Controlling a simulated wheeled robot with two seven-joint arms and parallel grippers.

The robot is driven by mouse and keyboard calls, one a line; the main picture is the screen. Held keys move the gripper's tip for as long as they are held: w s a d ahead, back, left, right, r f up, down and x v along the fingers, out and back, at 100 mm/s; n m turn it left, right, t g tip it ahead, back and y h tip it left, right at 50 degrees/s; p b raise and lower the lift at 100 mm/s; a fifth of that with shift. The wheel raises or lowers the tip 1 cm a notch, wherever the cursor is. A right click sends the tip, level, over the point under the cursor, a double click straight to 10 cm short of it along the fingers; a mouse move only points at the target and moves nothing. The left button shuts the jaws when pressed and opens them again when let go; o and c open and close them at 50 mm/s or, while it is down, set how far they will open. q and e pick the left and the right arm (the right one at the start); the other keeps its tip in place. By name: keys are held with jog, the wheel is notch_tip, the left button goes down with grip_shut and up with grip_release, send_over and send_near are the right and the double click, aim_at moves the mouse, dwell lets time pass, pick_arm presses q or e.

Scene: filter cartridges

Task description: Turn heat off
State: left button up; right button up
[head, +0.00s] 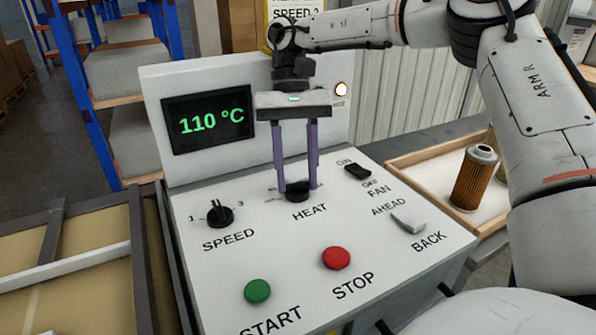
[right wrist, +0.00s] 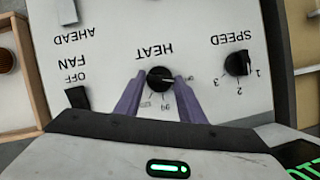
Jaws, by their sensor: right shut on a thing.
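The black HEAT knob (head: 297,194) sits on the white sloped control panel (head: 205,275), between the SPEED knob (head: 219,214) and the FAN switch (head: 357,171). My right gripper (head: 297,186) points down at it, with its purple fingers on either side, shut on it. The right wrist view also shows the HEAT knob (right wrist: 160,80) between the fingertips, its pointer line roughly sideways; the scale marks around it are partly hidden and too small to read surely. The display (head: 211,119) reads 110 °C in green. My left gripper is not in view.
A green START button (head: 258,291) and a red STOP button (head: 336,258) are at the panel's front. An AHEAD/BACK switch (head: 409,222) is at the right. A lamp (head: 341,89) glows beside my arm. A cartridge (head: 473,178) stands in a wooden tray (head: 424,157) at right.

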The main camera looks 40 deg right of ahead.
jog(key=shift+w+n+h, duration=0.1)
jog(key=shift+n+h, duration=0.3)
jog(key=shift+n, duration=0.5)
jog(key=o, duration=1)
jog(key=shift+o, duration=0.2)
notch_tip(320, 180, up, 10)
jog(key=shift+p, duration=0.45)
